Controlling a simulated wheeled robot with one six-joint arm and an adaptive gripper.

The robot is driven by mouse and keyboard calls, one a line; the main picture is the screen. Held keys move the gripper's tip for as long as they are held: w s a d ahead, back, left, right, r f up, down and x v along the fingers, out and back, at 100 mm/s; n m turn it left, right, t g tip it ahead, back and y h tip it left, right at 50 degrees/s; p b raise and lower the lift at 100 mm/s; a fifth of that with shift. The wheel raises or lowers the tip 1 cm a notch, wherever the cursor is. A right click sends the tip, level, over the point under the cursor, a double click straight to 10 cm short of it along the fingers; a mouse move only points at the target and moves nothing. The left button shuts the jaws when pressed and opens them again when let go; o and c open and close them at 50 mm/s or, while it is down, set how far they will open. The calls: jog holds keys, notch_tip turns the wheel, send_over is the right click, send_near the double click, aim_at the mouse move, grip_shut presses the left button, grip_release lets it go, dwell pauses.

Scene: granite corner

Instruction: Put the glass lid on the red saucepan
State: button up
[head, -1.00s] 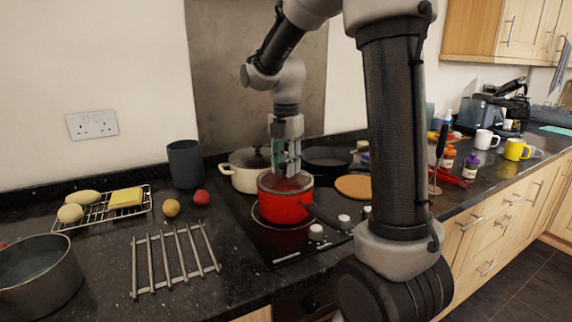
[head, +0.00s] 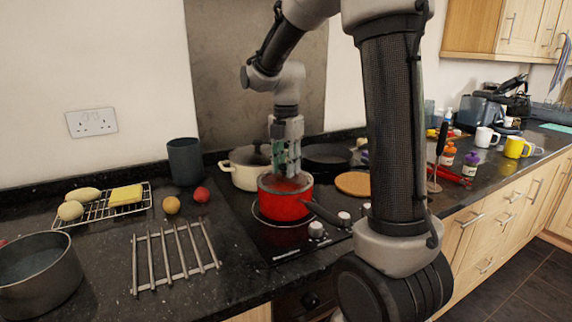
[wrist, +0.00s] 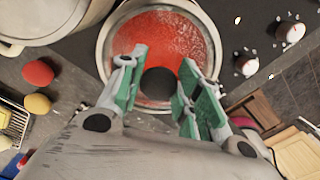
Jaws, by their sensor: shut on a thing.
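The red saucepan (head: 285,205) stands on the black hob, its handle pointing right and toward the front. The glass lid (wrist: 160,45) is clear, with a pale rim and a dark round knob (wrist: 159,84). In the wrist view it lies over the pan's mouth, with the red inside showing through. My gripper (head: 288,172) is directly above the pan, pointing down. In the wrist view my gripper (wrist: 158,82) has its green-padded fingers on both sides of the knob, shut on it. The lid appears level at the pan's rim; the head view is too small to show full contact.
A cream pot (head: 245,170) stands close behind left of the saucepan, and a dark frying pan (head: 328,157) behind right. A round wooden board (head: 354,184) lies to the right. A metal trivet (head: 175,258) and a grey pot (head: 38,275) are at left.

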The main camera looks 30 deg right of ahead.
jog(key=o, duration=1.7)
jog(key=shift+o, duration=0.2)
jog(key=shift+r, duration=3.55)
